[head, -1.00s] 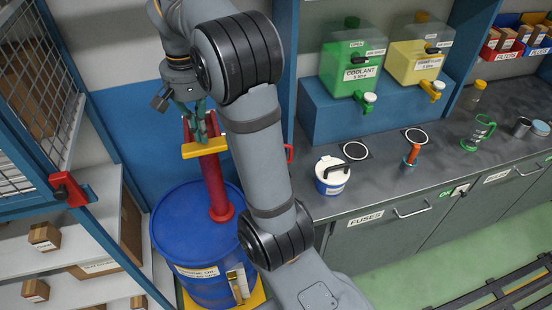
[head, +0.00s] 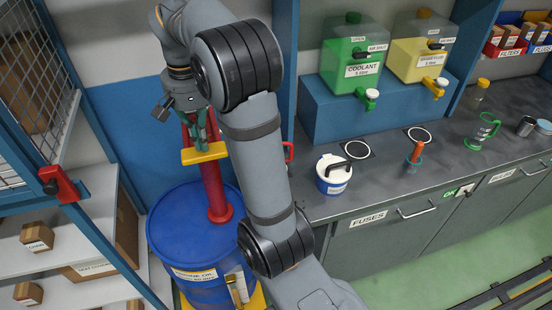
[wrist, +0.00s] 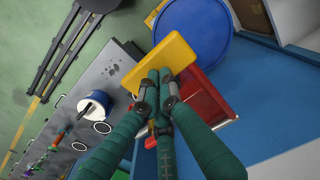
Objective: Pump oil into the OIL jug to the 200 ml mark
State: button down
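A red pump (head: 212,185) with a yellow handle plate (head: 205,154) stands on the blue drum (head: 180,222). My gripper (head: 201,138) points down at the plate. In the wrist view its green fingers (wrist: 159,76) are together, with their tips over the yellow plate (wrist: 150,62); they look shut and pressed on it rather than around it. A clear jug with a green handle (head: 483,131) stands on the bench; its label and level are too small to read. I cannot make out an OIL label. My arm hides the area right of the pump.
A white and blue tub (head: 334,176) and an orange-handled tool (head: 414,156) stand on the bench (head: 380,185). Green coolant (head: 356,55) and yellow fluid (head: 421,48) containers stand behind. A shelf with a red latch (head: 62,186) is close on the left.

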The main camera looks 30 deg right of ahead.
jog(key=shift+f+b, duration=2.45)
jog(key=shift+f, duration=0.6)
notch_tip(320, 180, up, 11)
jog(key=p, duration=1)
jog(key=shift+r+p, duration=0.1)
jog(key=shift+p, duration=0.25)
notch_tip(320, 180, up, 6)
jog(key=p, duration=0.6)
notch_tip(320, 180, down, 8)
jog(key=b, duration=0.7)
jog(key=shift+r+b, duration=0.15)
jog(key=shift+b, duration=0.15)
jog(key=shift+d, duration=0.1)
